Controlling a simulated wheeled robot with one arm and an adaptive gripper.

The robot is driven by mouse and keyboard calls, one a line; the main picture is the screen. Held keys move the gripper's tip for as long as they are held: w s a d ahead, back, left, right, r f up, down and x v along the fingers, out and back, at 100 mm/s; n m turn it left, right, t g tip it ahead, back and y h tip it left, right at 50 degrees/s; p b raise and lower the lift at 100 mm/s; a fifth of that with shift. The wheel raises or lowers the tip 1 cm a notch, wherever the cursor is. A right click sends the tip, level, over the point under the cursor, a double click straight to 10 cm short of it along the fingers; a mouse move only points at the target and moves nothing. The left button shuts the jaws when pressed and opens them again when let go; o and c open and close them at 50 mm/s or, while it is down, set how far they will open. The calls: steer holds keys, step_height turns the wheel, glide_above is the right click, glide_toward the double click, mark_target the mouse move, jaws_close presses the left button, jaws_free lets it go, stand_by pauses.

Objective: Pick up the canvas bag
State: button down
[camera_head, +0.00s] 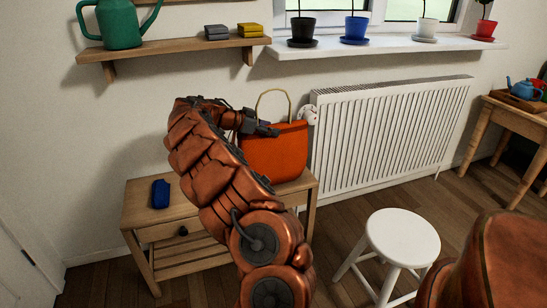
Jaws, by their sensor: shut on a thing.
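The orange canvas bag (275,153) with a thin tan looped handle is at the right end of a small wooden table (140,217). It is upright, and its lower edge is at the tabletop; I cannot tell whether it touches it. My gripper (270,130) is shut on the bag near its upper edge, below the handle loop.
A dark blue object (160,194) lies on the table's left part. A white radiator (390,135) stands to the right of the bag. A white stool (402,238) is at front right. A wall shelf (170,46) holds a green watering can (120,24) and folded cloths.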

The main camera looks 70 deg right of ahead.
steer(key=shift+r+p, duration=0.75)
steer(key=shift+r, duration=1.2)
steer(key=s+a+p, duration=0.1)
steer(key=s+a, duration=0.2)
steer(key=a, duration=0.4)
steer(key=s+a+r+p, duration=0.1)
steer(key=s+a, duration=0.2)
steer(key=a, duration=0.4)
steer(key=shift+s+a, duration=0.15)
steer(key=shift+a, duration=0.15)
steer(key=shift+r, duration=0.2)
